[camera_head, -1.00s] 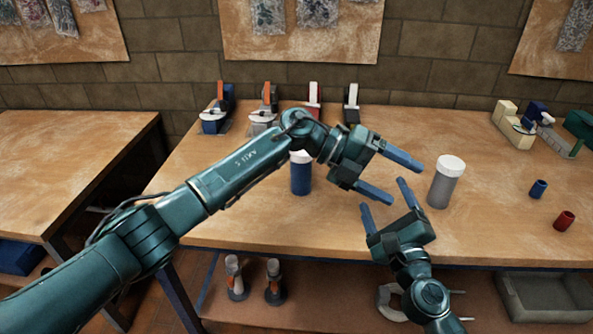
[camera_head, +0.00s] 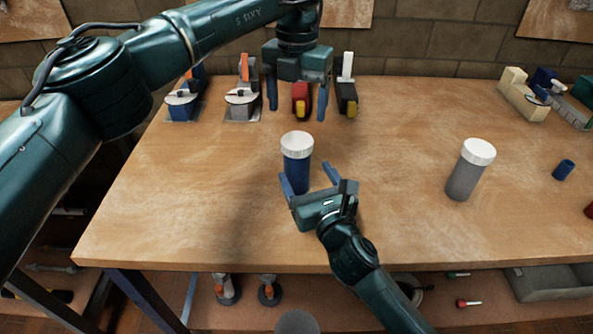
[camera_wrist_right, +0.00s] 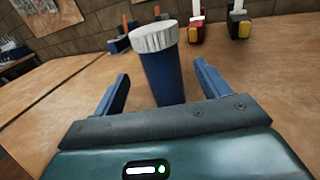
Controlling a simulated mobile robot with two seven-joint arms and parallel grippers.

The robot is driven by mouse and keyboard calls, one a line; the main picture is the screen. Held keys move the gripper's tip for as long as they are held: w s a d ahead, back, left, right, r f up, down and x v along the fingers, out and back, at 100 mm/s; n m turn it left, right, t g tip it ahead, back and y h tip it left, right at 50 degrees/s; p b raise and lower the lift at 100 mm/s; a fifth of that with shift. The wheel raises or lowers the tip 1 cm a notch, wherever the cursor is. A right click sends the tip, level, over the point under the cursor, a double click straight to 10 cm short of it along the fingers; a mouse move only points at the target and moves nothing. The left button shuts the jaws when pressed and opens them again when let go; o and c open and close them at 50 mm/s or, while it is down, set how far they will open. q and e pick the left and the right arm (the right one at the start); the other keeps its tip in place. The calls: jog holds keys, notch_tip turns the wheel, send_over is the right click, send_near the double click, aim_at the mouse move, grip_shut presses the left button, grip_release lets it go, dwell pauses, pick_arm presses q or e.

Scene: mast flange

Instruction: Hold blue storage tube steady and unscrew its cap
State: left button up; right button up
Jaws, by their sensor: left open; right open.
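The blue storage tube (camera_head: 298,174) stands upright on the table with its white ribbed cap (camera_head: 297,143) on top. In the right wrist view the tube (camera_wrist_right: 163,78) and its cap (camera_wrist_right: 153,37) show just ahead, between the finger lines. My right gripper (camera_head: 309,180) is open and low at the front of the tube, its blue fingers pointing toward it, one on each side. Whether a finger touches the tube I cannot tell. My left gripper (camera_head: 296,112) is open, fingers pointing down, above and behind the cap in the picture. It holds nothing.
A grey tube with a white cap (camera_head: 470,170) stands to the right. A small blue cup (camera_head: 563,170) is further right. Several tool-like devices (camera_head: 243,95) line the back of the table. The table (camera_head: 390,220) is clear between the two tubes. A grey bin (camera_head: 545,278) sits below.

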aim_at(296, 155)
jog(key=x, duration=0.7)
jog(key=shift+w, duration=0.15)
jog(key=shift+c, duration=0.3)
